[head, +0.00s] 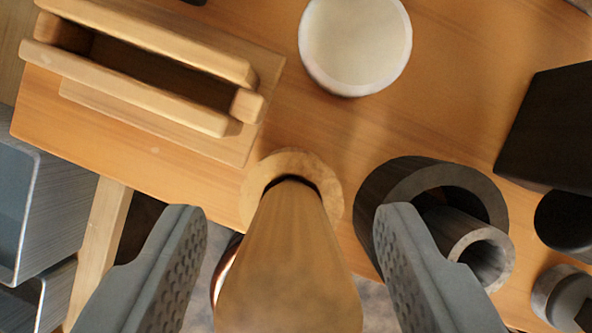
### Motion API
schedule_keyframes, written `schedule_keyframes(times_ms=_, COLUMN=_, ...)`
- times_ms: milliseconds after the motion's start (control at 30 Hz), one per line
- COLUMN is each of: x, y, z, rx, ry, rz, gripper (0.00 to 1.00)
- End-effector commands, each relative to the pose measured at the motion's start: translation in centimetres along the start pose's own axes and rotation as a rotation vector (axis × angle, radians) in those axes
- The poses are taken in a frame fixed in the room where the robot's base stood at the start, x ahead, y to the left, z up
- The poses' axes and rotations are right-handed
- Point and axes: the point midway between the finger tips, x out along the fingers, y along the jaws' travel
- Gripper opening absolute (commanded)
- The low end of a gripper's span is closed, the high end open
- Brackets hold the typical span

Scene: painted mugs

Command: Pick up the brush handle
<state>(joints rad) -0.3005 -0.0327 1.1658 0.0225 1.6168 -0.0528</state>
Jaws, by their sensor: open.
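The brush handle (290,265) is a thick, light wooden cylinder that rises toward the camera at the lower middle. Its far end meets a pale round wooden collar (258,184) at the table's front edge, with a dark gap showing around it. I cannot tell whether bristles are below. My gripper (293,215) is open, with one grey padded finger on each side of the handle. A visible gap separates each finger from the wood in this view.
A dark hollow cylinder (375,200) with a smaller tube (475,235) leaning in it is close to the right finger. A slotted wooden rack (150,100) lies upper left, a pale round vessel (355,45) at the top, a black block (550,130) at right. Metal bins (50,210) stand at far left.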

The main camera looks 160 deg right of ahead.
Motion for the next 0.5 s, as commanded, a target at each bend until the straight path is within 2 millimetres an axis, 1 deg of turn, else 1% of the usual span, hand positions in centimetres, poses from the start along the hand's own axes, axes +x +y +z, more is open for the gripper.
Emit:
schedule_keyframes(times_ms=33, x=0.7, y=0.0, z=0.1, rx=0.000, ry=-0.002, rz=0.000, gripper=0.52)
schedule_keyframes(times_ms=100, x=1.3, y=0.0, z=0.0, rx=0.000, ry=0.000, rz=0.000, gripper=0.52)
schedule_keyframes(times_ms=200, x=1.9, y=0.0, z=0.1, rx=0.000, ry=0.000, rz=0.000, gripper=0.52)
schedule_keyframes(times_ms=433, x=2.0, y=0.0, z=0.0, rx=0.000, ry=0.000, rz=0.000, gripper=0.52)
schedule_keyframes(times_ms=467, x=2.0, y=0.0, z=0.0, rx=0.000, ry=0.000, rz=0.000, gripper=0.48)
schedule_keyframes(times_ms=500, x=2.0, y=0.0, z=0.0, rx=0.000, ry=0.000, rz=0.000, gripper=0.41)
